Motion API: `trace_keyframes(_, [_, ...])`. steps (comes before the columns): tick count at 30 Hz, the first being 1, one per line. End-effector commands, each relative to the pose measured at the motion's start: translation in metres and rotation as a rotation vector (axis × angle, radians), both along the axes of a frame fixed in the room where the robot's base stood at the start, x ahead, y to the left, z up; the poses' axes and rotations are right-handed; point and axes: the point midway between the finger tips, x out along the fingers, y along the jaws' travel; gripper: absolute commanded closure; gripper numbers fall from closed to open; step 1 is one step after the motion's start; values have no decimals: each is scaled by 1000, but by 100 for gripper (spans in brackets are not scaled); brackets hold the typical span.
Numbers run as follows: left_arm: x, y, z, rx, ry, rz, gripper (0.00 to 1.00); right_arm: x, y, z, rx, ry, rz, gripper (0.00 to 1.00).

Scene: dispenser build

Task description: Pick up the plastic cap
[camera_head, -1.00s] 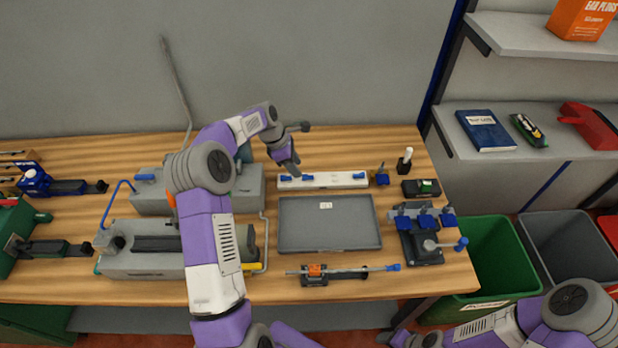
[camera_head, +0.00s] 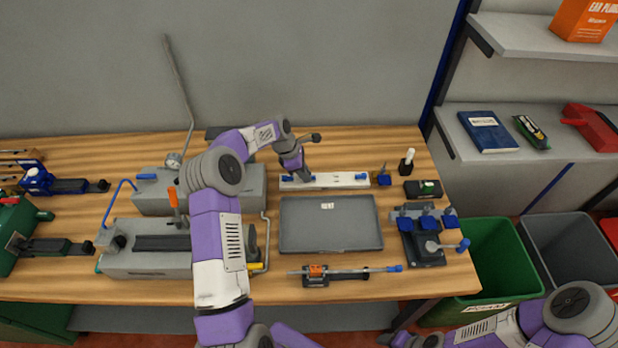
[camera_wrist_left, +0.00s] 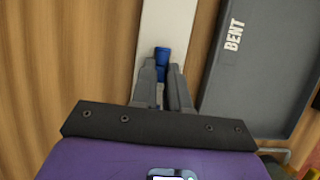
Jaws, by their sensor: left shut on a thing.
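A white strip (camera_head: 325,182) lies on the bench behind the grey tray. My left gripper (camera_head: 302,176) reaches down over the strip's left end. In the left wrist view, my left gripper (camera_wrist_left: 162,72) is shut on a small blue plastic cap (camera_wrist_left: 162,55) at the white strip (camera_wrist_left: 168,20). The fingers partly hide the cap, and I cannot tell whether it is clear of the strip. A second blue piece (camera_head: 360,177) sits at the strip's right end.
The grey tray (camera_head: 330,238) lies in front of the strip and is marked BENT in the wrist view. A small blue item (camera_head: 384,178) and a dark stand with a white top (camera_head: 407,162) are to the right. Grey machines (camera_head: 160,258) fill the left.

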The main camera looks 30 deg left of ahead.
Motion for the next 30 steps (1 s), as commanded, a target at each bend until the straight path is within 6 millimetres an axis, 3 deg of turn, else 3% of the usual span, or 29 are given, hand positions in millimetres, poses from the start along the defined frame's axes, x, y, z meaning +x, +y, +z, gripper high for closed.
trace_keyframes(11, [0,0,5,1,-2,0,100,0,0,0,0,0,0,40])
trace_keyframes(24, [1,0,84,2,-4,0,100,0,0,8,0,0,0,40])
trace_keyframes(30, [0,0,100,0,0,0,100,0,0,9,0,0,0,40])
